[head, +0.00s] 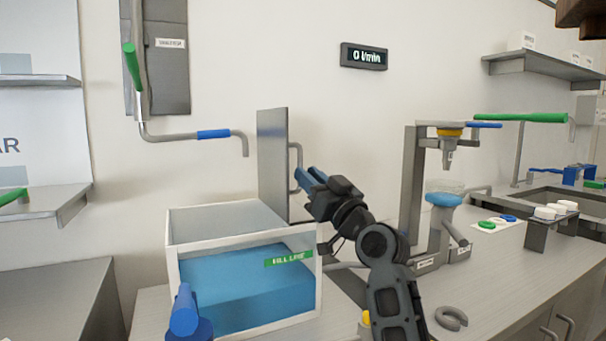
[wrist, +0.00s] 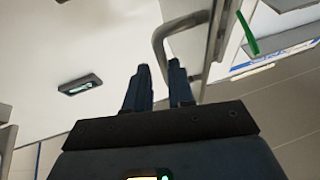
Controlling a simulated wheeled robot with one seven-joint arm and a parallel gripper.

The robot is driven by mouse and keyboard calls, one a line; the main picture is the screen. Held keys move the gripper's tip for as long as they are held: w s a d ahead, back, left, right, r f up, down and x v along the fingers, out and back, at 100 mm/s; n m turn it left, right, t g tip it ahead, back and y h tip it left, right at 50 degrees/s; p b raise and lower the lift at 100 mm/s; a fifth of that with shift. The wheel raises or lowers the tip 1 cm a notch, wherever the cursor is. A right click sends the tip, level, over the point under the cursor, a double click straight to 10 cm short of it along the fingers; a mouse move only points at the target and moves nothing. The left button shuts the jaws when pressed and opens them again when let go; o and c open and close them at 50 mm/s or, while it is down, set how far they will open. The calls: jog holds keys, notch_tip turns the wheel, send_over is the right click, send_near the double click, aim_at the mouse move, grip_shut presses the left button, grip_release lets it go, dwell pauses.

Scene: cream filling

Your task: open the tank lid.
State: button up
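The tank (head: 320,290) is a clear, white-edged box with blue liquid and a green fill-line label. Its grey lid (head: 272,160) stands about upright over the tank's back right side, leaving the top uncovered. The lid's bent grey handle (head: 298,158) is on its right face. My gripper (head: 304,178) has blue fingers beside the handle's lower part, right of the lid. In the wrist view, the fingers (wrist: 160,80) are apart with a gap between them. The handle (wrist: 158,48) shows just beyond their tips; I cannot tell whether they touch it.
A pipe with a blue grip (head: 213,134) hangs on the wall above the tank. A blue-ended lever (head: 185,318) stands at the tank's front left. A filling stand (head: 411,190) is to the right of my arm. A grey ring-shaped piece (head: 451,319) lies on the counter.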

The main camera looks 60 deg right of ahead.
jog(key=shift+b+v, duration=0.3)
jog(key=shift+v, duration=1.95)
jog(key=shift+f, duration=0.1)
jog(key=s+a+f+g+y+p, duration=0.2)
jog(key=s+a+f, duration=0.1)
jog(key=a+f, duration=0.6)
jog(key=s+a+f+g+y+p, duration=0.15)
jog(key=s+a+f, duration=0.25)
jog(key=a+f, duration=0.45)
jog(key=s+a+f+n+g+y+p, duration=0.1)
jog(key=s+a+n+y+p, duration=0.1)
jog(key=s+a, duration=0.5)
jog(key=s+a+f+n+g+y+p, duration=0.1)
jog(key=s+a+n+y+p, duration=0.1)
jog(key=s+a, duration=0.6)
jog(key=s+n+y, duration=0.1)
jog(key=s, duration=0.5)
jog(key=shift+a+f+y, duration=0.3)
jog(key=shift+y, duration=0.05)
